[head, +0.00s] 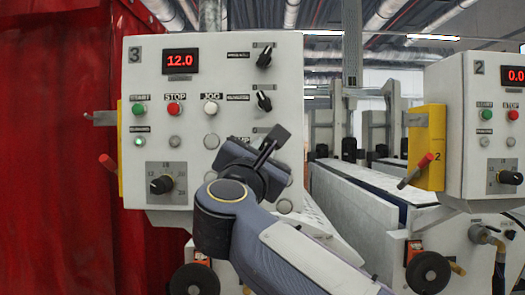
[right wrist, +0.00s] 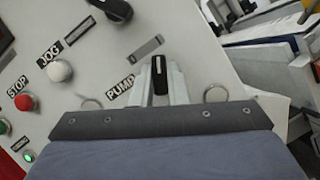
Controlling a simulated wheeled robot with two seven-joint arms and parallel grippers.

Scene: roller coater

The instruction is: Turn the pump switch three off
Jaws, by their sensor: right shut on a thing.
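Control panel three (head: 215,75) is a white box with a red "12.0" display and a "3" in its corner. My right gripper (head: 270,148) is at the panel's lower right and covers the pump switch there in the head view. In the right wrist view the pump switch (right wrist: 160,76) is a black knob with a white line, beside the PUMP label (right wrist: 121,88). The fingers of my right gripper (right wrist: 160,92) are shut on it, one on each side. The knob's line points roughly up in that picture. My left gripper is not in view.
Two black selector knobs (head: 264,57) sit above on the same panel. Green start (head: 139,108) and red stop (head: 173,109) buttons and a dial (head: 161,184) are to the left. Panel two (head: 490,130) stands at right. A red curtain (head: 60,150) hangs at left.

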